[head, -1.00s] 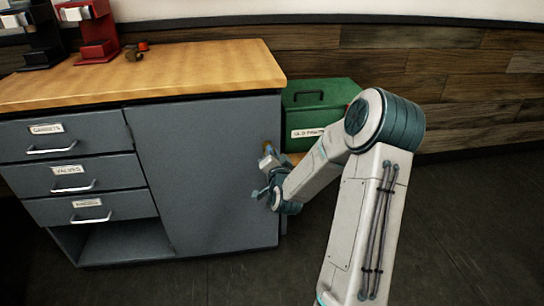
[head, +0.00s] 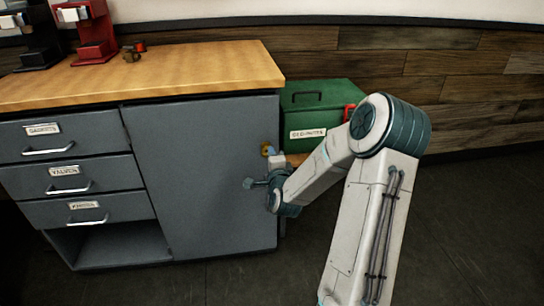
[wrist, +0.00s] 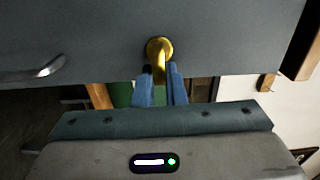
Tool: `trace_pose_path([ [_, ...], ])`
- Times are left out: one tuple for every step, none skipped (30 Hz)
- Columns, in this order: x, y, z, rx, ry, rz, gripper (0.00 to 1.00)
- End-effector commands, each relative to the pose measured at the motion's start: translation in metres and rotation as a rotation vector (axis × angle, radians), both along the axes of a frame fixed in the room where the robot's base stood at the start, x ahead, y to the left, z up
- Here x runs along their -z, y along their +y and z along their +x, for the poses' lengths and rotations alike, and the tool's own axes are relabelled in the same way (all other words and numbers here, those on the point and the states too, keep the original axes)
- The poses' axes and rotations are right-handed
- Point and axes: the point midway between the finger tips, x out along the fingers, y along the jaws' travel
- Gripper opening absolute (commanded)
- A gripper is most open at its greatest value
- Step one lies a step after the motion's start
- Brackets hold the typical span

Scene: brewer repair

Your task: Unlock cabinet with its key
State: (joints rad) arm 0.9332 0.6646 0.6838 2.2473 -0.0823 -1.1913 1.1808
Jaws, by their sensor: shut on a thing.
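The grey cabinet door (head: 205,170) is shut, right of the drawers. A round brass lock (head: 265,149) sits near its right edge. In the wrist view, the brass lock face (wrist: 153,45) stands in the upper middle of the grey door (wrist: 235,40). My gripper (wrist: 161,80) is shut on the brass key (wrist: 160,68), whose stem runs from the lock down between the blue fingers. The key meets the lock face; how deep it sits is hidden. In the head view my gripper (head: 273,156) is at the lock, and the key cannot be made out.
Three labelled drawers (head: 66,178) with bar handles are shut, above an open shelf space. A wooden counter (head: 190,72) tops the cabinet, with red (head: 94,38) and black machines at the back left. A green labelled box (head: 312,118) stands right of the cabinet. The floor is clear.

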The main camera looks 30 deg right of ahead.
Motion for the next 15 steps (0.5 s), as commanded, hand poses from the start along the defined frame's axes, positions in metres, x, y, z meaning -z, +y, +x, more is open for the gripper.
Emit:
trace_pose_path([
  [0.0001, -0.0006, -0.0001, 0.001, -0.003, 0.01, 0.0],
  [0.0001, -0.0006, -0.0001, 0.001, -0.004, 0.015, 0.0],
  [0.0002, -0.0006, -0.0001, 0.001, -0.006, 0.022, 0.0],
  [0.0002, -0.0006, -0.0002, 0.001, -0.007, 0.025, 0.0],
  [0.0003, -0.0006, -0.0002, 0.001, -0.008, 0.028, 0.0],
  [0.0003, -0.0006, -0.0002, 0.001, -0.009, 0.031, 0.0],
  [0.0003, -0.0006, -0.0002, 0.001, -0.009, 0.033, 0.0],
  [0.0003, -0.0006, -0.0002, 0.001, -0.01, 0.034, 0.0],
  [0.0003, -0.0006, -0.0002, 0.001, -0.01, 0.035, 0.0],
  [0.0003, -0.0006, -0.0002, 0.001, -0.01, 0.035, 0.0],
  [0.0004, -0.0006, -0.0002, 0.001, -0.01, 0.035, 0.0],
  [0.0004, -0.0006, -0.0002, 0.001, -0.01, 0.035, 0.0],
  [0.0004, -0.0006, -0.0002, 0.001, -0.01, 0.035, 0.0],
  [0.0004, -0.0006, -0.0002, 0.001, -0.01, 0.035, 0.0],
  [0.0004, -0.0006, -0.0002, 0.001, -0.01, 0.035, 0.0],
])
